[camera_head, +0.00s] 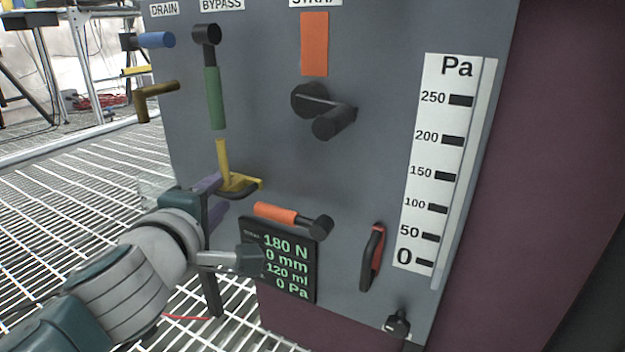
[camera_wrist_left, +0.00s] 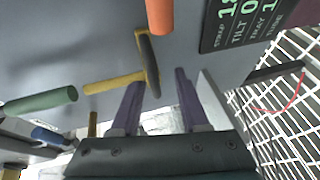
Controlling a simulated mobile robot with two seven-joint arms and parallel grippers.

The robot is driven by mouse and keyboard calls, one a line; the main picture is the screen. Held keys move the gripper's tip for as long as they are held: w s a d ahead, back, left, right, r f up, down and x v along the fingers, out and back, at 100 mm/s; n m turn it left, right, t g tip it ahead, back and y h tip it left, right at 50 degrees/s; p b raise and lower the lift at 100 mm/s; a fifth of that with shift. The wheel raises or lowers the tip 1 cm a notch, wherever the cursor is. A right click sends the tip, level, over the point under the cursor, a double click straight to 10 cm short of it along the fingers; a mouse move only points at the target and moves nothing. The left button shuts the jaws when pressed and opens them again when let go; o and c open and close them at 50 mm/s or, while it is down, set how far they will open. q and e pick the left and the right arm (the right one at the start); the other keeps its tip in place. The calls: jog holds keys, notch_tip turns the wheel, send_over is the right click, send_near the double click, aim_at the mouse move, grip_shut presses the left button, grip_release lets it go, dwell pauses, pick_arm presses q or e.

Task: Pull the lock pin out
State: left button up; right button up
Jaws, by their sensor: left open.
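A yellow fitting with a dark grip bar sits on the grey panel and looks like the lock pin (camera_head: 224,160), though no label on it shows. In the left wrist view the pin (camera_wrist_left: 113,83) has a yellow stem and a dark bar across its end. My left gripper (camera_head: 222,193) is open, its purple fingers pointing at the panel close to the dark bar. In the left wrist view the bar's lower end lies near the gap between the fingertips (camera_wrist_left: 157,92), closer to the left finger. Nothing is held. My right gripper is out of view.
The panel (camera_head: 270,150) also carries a green lever (camera_head: 213,97), a blue handle (camera_head: 155,40), a black crank (camera_head: 325,112), an orange handle (camera_head: 275,213) just right of the pin, a red-and-black handle (camera_head: 372,257) and a readout (camera_head: 285,262). Open grating (camera_head: 70,215) lies left.

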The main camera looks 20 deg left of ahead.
pick_arm(q)
jog(key=shift+s+r, duration=0.15)
jog(key=shift+s, duration=0.05)
jog(key=p+v, duration=0.3)
jog(key=v, duration=0.6)
jog(key=shift+s+d, duration=0.15)
jog(key=shift+s, duration=0.1)
